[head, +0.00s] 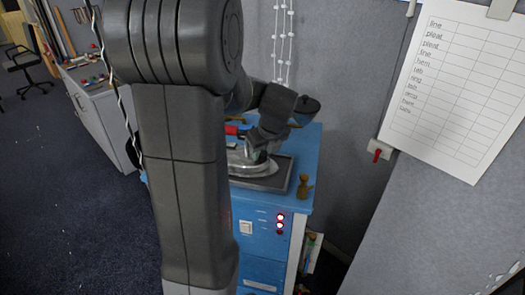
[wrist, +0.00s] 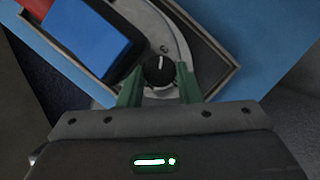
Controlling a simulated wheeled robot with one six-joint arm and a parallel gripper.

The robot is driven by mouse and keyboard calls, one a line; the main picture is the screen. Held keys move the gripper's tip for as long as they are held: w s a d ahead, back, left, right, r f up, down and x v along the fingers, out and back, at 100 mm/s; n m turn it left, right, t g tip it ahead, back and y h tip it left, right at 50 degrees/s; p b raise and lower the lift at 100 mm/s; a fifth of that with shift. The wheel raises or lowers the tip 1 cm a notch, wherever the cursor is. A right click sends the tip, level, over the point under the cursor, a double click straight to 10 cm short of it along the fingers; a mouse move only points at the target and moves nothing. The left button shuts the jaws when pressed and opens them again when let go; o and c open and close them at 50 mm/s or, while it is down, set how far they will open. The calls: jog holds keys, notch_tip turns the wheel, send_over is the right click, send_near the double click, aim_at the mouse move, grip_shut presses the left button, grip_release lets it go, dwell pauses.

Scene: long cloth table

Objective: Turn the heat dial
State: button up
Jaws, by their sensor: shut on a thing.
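A grey metal iron (head: 238,166) sits in a dark shallow tray (head: 287,176) on a blue cabinet. Its body (wrist: 178,32) and blue handle part (wrist: 90,35) show in the wrist view. The heat dial (wrist: 159,70) is a small black round knob on the iron, with a white mark pointing roughly up in the picture. My gripper (wrist: 160,84) is shut on the dial, with one green finger on each side. In the head view my gripper (head: 258,150) reaches down over the iron, and the dial is hidden.
A small brass-coloured object (head: 303,187) stands by the tray's right corner. A grey partition (head: 350,90) stands close on the right.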

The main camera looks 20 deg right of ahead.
jog(key=n, duration=0.1)
jog(key=n+y, duration=0.1)
jog(key=n, duration=0.3)
jog(key=shift+w+d+g+y, duration=0.1)
jog(key=shift+d+g+y, duration=0.2)
jog(key=shift+y, duration=0.1)
jog(key=n+y, duration=0.1)
jog(key=n, duration=0.1)
jog(key=n+g, duration=0.1)
jog(key=n, duration=0.2)
jog(key=shift+w+d+n+g+y, duration=0.1)
jog(key=shift+w+n+g+y, duration=0.1)
jog(key=shift+n+g+y, duration=0.15)
jog(key=n+g, duration=0.1)
jog(key=n, duration=0.1)
jog(key=n+g, duration=0.1)
jog(key=n, duration=0.2)
jog(key=shift+w+y, duration=0.2)
jog(key=shift+y, duration=0.05)
jog(key=n+g, duration=0.1)
jog(key=n, duration=0.4)
jog(key=shift+w+g, duration=0.2)
jog(key=shift+g, duration=0.15)
jog(key=shift+n, duration=0.25)
jog(key=o, duration=1)
jog(key=b+v, duration=0.1)
jog(key=v, duration=1.3)
